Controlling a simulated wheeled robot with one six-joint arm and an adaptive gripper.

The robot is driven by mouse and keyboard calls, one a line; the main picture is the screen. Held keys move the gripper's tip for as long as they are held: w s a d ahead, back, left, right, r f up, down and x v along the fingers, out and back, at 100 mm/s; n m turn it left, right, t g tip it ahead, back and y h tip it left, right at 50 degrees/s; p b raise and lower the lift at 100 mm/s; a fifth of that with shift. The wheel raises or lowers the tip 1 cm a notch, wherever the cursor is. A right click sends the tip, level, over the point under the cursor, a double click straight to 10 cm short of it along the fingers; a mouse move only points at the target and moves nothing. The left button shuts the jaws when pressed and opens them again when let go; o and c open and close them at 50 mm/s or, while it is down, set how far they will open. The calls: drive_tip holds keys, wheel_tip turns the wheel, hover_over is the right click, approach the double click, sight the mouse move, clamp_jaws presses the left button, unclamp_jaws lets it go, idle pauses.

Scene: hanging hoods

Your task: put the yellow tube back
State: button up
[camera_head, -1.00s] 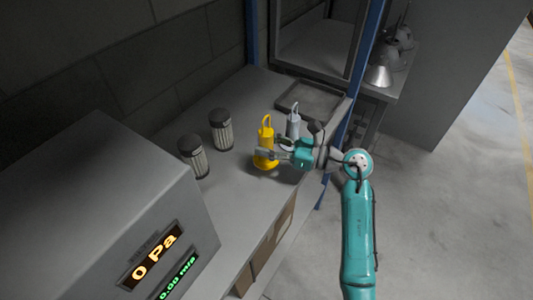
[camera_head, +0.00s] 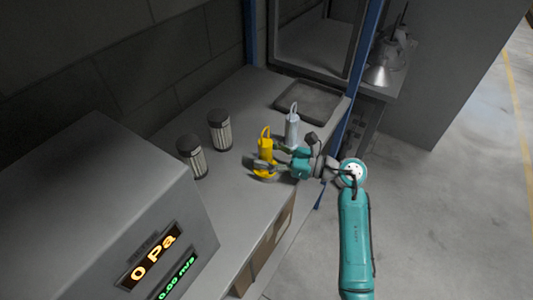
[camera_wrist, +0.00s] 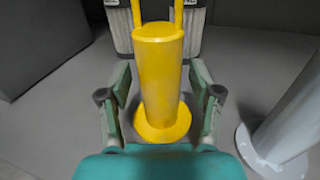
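The yellow tube (camera_head: 265,149) is upright, with a loop handle on top and a wide round base, over the grey bench near its front edge. I cannot tell whether the base touches the bench. A pale grey tube (camera_head: 292,126) with a similar handle stands behind it, to the right; its lower part also shows in the wrist view (camera_wrist: 288,122).
Two black-capped ribbed cylinders (camera_head: 220,130) (camera_head: 191,157) stand to the left on the bench (camera_head: 222,190). A shallow grey tray (camera_head: 312,98) lies farther back. A large grey box with displays (camera_head: 115,205) fills the near left. A blue post (camera_head: 345,130) rises at the right edge.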

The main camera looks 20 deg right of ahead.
drive_tip(key=shift+r, duration=0.15)
drive_tip(key=v, duration=1.2)
drive_tip(key=s+a+r+m+t+h, duration=0.2)
drive_tip(key=s+a+m+t, duration=0.95)
drive_tip(key=m, duration=0.65)
drive_tip(key=s+d+f+m+g+h, duration=0.1)
drive_tip(key=s+f+m+g+h, duration=0.3)
drive_tip(key=s+m, duration=0.8)
drive_tip(key=s+d+f+m+g+h, duration=0.1)
drive_tip(key=s+f+m+g+h, duration=0.3)
drive_tip(key=s+m, duration=0.8)
drive_tip(key=f+m+h, duration=0.2)
drive_tip(key=m+h, duration=0.2)
drive_tip(key=shift+s, duration=0.1)
